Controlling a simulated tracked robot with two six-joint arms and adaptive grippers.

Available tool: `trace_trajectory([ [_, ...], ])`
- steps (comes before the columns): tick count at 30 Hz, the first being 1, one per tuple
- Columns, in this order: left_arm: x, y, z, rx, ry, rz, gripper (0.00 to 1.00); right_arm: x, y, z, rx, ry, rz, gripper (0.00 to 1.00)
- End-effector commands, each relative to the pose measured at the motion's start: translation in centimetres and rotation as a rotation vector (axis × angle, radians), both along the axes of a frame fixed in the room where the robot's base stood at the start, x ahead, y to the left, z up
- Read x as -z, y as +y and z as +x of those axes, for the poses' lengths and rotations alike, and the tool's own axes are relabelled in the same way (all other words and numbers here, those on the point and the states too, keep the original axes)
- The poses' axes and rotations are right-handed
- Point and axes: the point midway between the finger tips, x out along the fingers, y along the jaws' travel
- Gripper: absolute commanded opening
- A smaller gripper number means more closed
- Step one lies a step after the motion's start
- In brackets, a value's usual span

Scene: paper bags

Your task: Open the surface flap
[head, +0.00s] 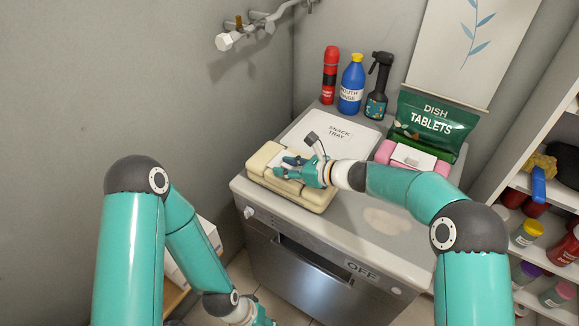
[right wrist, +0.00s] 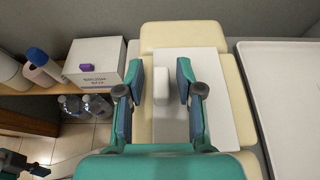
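A cream block-like case (head: 262,158) lies on the grey appliance top in the head view. A white flap panel (right wrist: 212,120) covers its middle in the right wrist view, with a raised white handle (right wrist: 161,88) on it. My right gripper (right wrist: 160,82) is over the flap with its fingers apart, one on each side of the handle, with a gap on both sides. It also shows above the case in the head view (head: 284,168) and hides part of the flap. My left gripper (head: 262,321) is low at the bottom edge, partly cut off.
A white snack tray (head: 338,131) lies behind the case. Red, blue and black bottles, a green dish tablets bag (head: 432,123) and a pink box (head: 384,152) stand at the back. A shelf (head: 512,182) is at the right. The appliance's front right top is mostly clear.

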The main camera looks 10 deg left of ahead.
Motion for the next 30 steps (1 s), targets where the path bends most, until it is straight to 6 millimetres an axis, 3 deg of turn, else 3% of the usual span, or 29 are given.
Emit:
trace_trajectory([
  [1, 0.0, 0.0, 0.0, 0.0, 0.0, 0.0, 0.4, 0.0, 0.0, 0.0, 0.0, 0.0, 0.0, 0.23],
  [5, 0.0, 0.0, 0.0, 0.0, 0.0, 0.0, 0.4, 0.0, 0.0, 0.0, 0.0, 0.0, 0.0, 0.02],
  [6, 0.0, 0.0, 0.0, 0.0, 0.0, 0.0, 0.4, 0.0, 0.0, 0.0, 0.0, 0.0, 0.0, 0.0],
  [14, 0.0, 0.0, 0.0, 0.0, 0.0, 0.0, 0.4, 0.0, 0.0, 0.0, -0.001, 0.0, 0.0, 0.0],
  [15, 0.0, 0.0, 0.0, -0.001, 0.0, 0.0, 0.4, 0.0, -0.8, 0.0, 0.003, 0.002, 0.0, 0.0],
  [20, -0.5, 0.0, 0.0, 0.0, 0.0, 0.0, 0.4, -0.3, 0.0, 0.0, -0.003, 0.011, 0.004, 0.0],
  [30, -4.4, 0.0, 0.0, 0.0, 0.0, 0.0, 0.4, -1.7, -0.2, 0.5, -0.001, 0.151, 0.054, 0.0],
])
